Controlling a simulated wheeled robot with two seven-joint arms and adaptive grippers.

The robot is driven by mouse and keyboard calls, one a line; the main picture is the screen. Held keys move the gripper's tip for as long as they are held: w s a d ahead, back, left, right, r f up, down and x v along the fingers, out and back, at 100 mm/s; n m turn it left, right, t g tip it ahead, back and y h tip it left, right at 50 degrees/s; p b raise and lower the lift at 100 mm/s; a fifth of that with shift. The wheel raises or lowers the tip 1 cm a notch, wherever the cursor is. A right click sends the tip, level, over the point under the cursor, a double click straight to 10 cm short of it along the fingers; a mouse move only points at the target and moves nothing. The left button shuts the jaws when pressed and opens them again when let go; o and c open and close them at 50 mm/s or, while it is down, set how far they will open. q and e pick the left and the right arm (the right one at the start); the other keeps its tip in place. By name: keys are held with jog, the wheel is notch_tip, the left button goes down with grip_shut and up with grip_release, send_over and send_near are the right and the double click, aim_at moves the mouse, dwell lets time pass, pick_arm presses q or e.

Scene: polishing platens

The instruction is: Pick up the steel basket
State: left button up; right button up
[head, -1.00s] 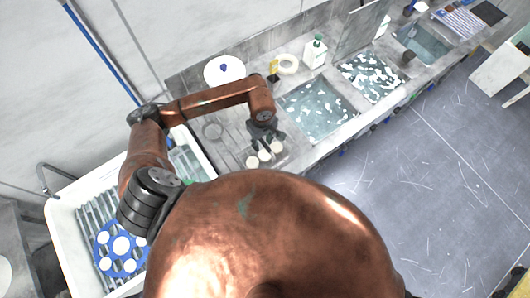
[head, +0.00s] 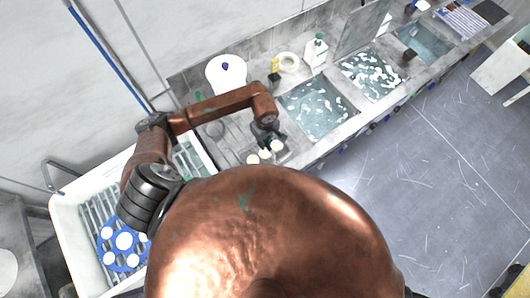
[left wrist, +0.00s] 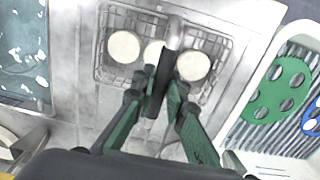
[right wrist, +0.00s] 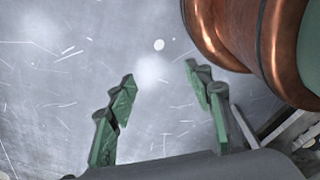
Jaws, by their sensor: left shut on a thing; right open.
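The steel basket (left wrist: 214,43) is a wire mesh basket in the left wrist view, with pale round discs (left wrist: 194,66) in it. A dark upright piece, seemingly its handle, stands at its middle. My left gripper (left wrist: 160,86) is shut on this piece, its green-padded fingers on either side. In the head view, my left gripper (head: 267,140) is right above the discs (head: 252,159), and my own body hides part of the basket. Whether the basket is off the surface I cannot tell. My right gripper (right wrist: 160,75) is open and empty above the grey floor.
A white sink (head: 70,229) at the left holds blue and green perforated discs, also partly seen in the left wrist view. Water basins (head: 318,108) lie to the right along the counter. A white tub (head: 226,74), tape roll (head: 288,62) and bottle (head: 316,50) stand behind.

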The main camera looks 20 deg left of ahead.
jog(key=shift+w+a, duration=0.25)
jog(key=shift+w, duration=0.55)
jog(key=shift+s+d+f, duration=0.1)
jog(key=shift+s+d, duration=0.15)
jog(key=shift+d, duration=0.1)
